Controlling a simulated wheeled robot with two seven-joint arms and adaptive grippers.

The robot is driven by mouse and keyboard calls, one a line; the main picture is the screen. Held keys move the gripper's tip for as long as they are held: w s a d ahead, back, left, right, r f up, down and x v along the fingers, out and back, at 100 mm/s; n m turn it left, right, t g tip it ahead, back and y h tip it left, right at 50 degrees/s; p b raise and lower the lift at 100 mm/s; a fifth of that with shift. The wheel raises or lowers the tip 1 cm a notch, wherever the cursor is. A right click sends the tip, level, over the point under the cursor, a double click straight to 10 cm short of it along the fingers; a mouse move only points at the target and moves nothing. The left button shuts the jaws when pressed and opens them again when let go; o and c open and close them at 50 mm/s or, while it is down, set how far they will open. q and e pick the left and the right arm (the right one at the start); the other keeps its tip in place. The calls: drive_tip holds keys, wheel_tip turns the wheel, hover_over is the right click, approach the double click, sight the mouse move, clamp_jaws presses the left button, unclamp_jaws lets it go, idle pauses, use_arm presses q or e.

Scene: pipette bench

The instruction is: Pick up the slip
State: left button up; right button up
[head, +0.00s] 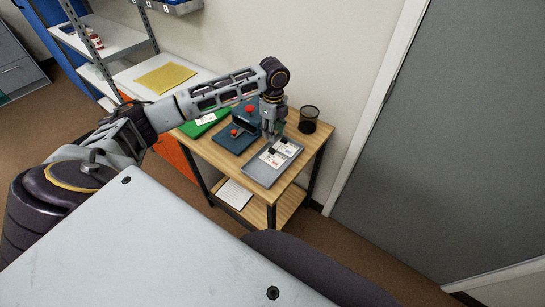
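White slips with small dark and red marks lie in a grey tray (262,174) on the wooden table; one slip (269,158) is at the tray's middle and another (287,147) is at its far end. Small dark items sit on or beside them. Another small white slip (206,119) lies on a green folder (196,127). My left gripper (273,133) points down just above the tray's far left side, close to the slips. Its fingers are too small to tell whether they are open or shut. My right gripper is not in view.
A blue device with red knobs (238,132) stands left of the tray. A black mesh cup (309,119) stands at the table's back right corner. White paper (234,194) lies on the lower shelf. A grey door (455,130) is on the right.

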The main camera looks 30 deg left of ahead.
use_arm(q)
hover_over(273, 150)
drive_tip(key=shift+w+f, duration=0.2)
drive_tip(key=shift+f, duration=2.05)
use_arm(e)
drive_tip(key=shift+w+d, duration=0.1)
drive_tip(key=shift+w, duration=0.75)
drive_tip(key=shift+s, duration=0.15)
use_arm(q)
drive_tip(key=shift+a+f, duration=0.1)
drive_tip(key=shift+f, duration=0.5)
wheel_tip(273, 150, down, 3)
drive_tip(key=shift+s+r, duration=0.1)
drive_tip(key=shift+f, duration=0.6)
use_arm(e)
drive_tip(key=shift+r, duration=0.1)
